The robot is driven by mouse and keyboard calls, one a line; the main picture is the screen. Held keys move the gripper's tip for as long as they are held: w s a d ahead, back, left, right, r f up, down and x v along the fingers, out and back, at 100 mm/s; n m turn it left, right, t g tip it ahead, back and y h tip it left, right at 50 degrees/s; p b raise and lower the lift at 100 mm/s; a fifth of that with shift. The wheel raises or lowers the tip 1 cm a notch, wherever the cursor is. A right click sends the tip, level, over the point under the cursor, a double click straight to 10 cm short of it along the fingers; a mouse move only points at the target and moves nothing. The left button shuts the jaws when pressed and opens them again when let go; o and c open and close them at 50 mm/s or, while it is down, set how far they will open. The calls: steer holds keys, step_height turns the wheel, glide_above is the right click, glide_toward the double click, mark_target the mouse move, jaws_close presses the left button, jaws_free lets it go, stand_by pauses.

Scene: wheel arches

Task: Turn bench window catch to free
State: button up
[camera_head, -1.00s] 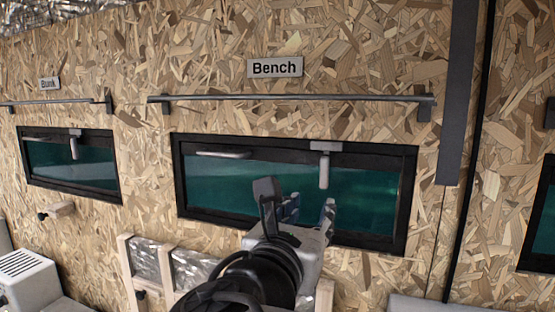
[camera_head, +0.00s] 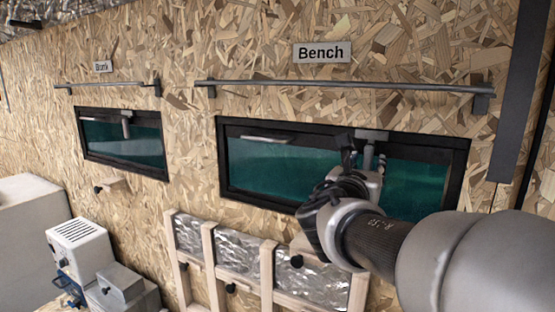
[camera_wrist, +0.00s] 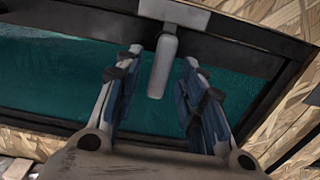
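The bench window (camera_head: 262,170) is a dark-framed teal pane under the "Bench" label (camera_head: 321,52). Its catch is a pale grey lever (camera_wrist: 162,66) hanging straight down from a plate (camera_head: 372,134) on the top frame. My gripper (camera_head: 366,156) is up at this catch and partly covers it in the head view. In the wrist view my gripper (camera_wrist: 163,57) is open, with one finger on each side of the lever. Gaps show between the lever and both fingers.
A metal rail (camera_head: 345,85) runs above the window. A second window (camera_head: 124,142) under the "Bunk" label (camera_head: 103,66) is to the left. A wooden rack with foil panels (camera_head: 235,262) stands below. A white box with vents (camera_head: 80,245) is at the lower left.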

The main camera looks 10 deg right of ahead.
steer(key=shift+w+d, duration=0.45)
steer(key=shift+w, duration=0.1)
steer(key=shift+c, duration=0.3)
jaws_close()
